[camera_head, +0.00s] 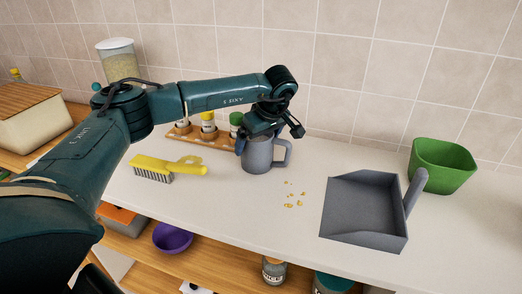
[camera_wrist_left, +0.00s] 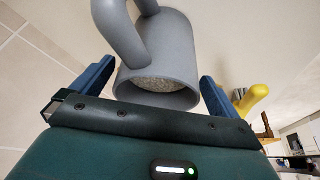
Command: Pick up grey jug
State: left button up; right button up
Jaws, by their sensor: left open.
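The grey jug (camera_head: 257,156) stands upright on the white counter, with its handle to the right in the head view. It also shows in the left wrist view (camera_wrist_left: 172,50), its open rim toward the camera and a speckled, grainy surface inside. My left gripper (camera_head: 268,140) is over the jug's top. Its two blue fingers (camera_wrist_left: 152,88) are apart, one on either side of the rim in the wrist view. The gap between fingers and wall looks open, and whether either touches is unclear. My right gripper is not in view.
A yellow brush (camera_head: 168,167) lies left of the jug, with a spice rack (camera_head: 197,134) behind. Yellow crumbs (camera_head: 294,196), a grey dustpan (camera_head: 362,208) and a green bowl (camera_head: 441,165) are to the right. A purple bowl (camera_head: 172,238) sits on the shelf below.

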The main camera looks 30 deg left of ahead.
pick_arm(q)
jog(key=shift+x, duration=0.85)
jog(key=shift+c, duration=0.2)
